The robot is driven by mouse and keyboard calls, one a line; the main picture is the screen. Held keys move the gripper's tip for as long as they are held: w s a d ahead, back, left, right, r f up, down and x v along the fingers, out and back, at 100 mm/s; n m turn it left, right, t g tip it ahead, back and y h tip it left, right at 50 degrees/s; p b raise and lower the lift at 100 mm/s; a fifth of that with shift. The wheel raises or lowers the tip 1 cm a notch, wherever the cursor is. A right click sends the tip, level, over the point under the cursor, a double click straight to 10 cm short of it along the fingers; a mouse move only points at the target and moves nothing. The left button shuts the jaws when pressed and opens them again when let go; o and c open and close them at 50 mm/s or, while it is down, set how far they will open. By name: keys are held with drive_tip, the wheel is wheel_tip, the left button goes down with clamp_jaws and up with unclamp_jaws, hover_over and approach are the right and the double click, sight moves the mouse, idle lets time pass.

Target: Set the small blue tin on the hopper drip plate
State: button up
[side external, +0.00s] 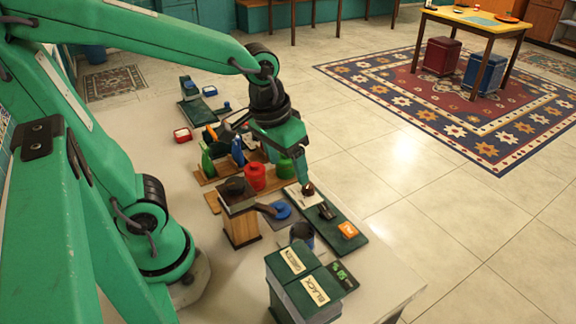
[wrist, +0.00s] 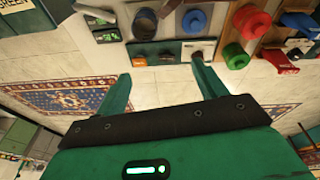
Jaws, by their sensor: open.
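My gripper (side external: 302,178) is open, its fingers pointing down near the right side of the cluttered counter. In the wrist view, its two fingers (wrist: 160,74) stand wide apart with nothing between them. A small round blue piece (side external: 282,210) lies on the counter beside the wooden grinder-like box (side external: 241,227); it also shows in the wrist view (wrist: 194,20). A dark navy cylinder (side external: 303,235) stands nearer the camera. I cannot tell which of these is the blue tin. A pale plate (side external: 296,198) with a small brown piece lies below my gripper; I cannot tell whether it is the hopper drip plate.
Red (side external: 255,177) and green (side external: 287,169) canisters stand close to my gripper. A dark green board (side external: 338,247) carries an orange block (side external: 348,229). Labelled dark boxes (side external: 300,280) stand at the front. The counter is bare at its front right corner.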

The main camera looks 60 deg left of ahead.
drive_tip(key=s+a+r+m+t, duration=0.1)
drive_tip(key=s+a+r+t, duration=0.2)
drive_tip(key=s+r, duration=0.1)
drive_tip(key=shift+s+a+r+m, duration=0.15)
drive_tip(key=shift+a+r+m, duration=0.15)
